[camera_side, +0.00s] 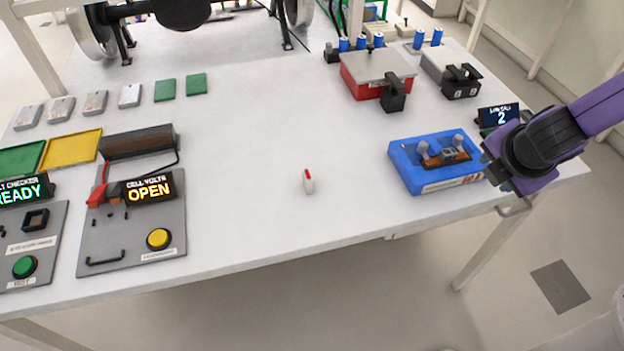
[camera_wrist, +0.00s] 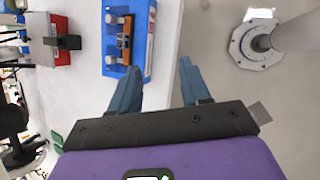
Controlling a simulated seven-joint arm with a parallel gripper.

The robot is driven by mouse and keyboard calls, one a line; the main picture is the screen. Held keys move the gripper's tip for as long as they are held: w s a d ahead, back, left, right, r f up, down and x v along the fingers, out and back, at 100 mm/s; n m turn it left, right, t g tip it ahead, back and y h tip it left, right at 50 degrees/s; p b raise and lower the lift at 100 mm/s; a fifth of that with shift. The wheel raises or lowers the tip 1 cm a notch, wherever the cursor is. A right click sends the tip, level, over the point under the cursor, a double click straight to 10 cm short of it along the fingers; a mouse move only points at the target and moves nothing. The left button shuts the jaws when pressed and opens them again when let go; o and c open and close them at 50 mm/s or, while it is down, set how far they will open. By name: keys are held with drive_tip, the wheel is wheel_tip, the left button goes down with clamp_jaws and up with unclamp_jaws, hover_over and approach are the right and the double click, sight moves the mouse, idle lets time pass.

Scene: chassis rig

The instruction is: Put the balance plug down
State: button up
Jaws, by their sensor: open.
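I cannot tell for sure which part is the balance plug. A blue fixture (camera_side: 408,174) with pale knobs holds a small brown board (camera_side: 446,157) at the table's right; the fixture also shows in the wrist view (camera_wrist: 146,35). My gripper (camera_side: 492,170) is beside the fixture's right end near the table edge. In the wrist view its fingers (camera_wrist: 158,78) are apart with nothing between them.
A small white, red-tipped item (camera_side: 309,182) stands alone mid-table. A display reading 2 (camera_side: 498,115) is close behind my gripper. A red box (camera_side: 362,85) is farther back. The tester display reads OPEN; another reads READY (camera_side: 24,190). The table's centre is mostly clear.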

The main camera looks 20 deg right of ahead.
drive_tip(key=w+a+f+n+t, duration=0.2)
drive_tip(key=w+a+n, duration=0.15)
drive_tip(key=a, duration=0.25)
drive_tip(key=w+a+f+n+t, duration=0.1)
drive_tip(key=w+a+n+t, duration=0.1)
drive_tip(key=a+n+t, duration=0.3)
drive_tip(key=n+t+y, duration=0.2)
drive_tip(key=n+y, duration=0.2)
drive_tip(key=n, duration=0.3)
approach(309, 177)
drive_tip(key=x, duration=0.7)
drive_tip(key=shift+f, duration=0.1)
drive_tip(key=shift+x, duration=2.65)
clamp_jaws()
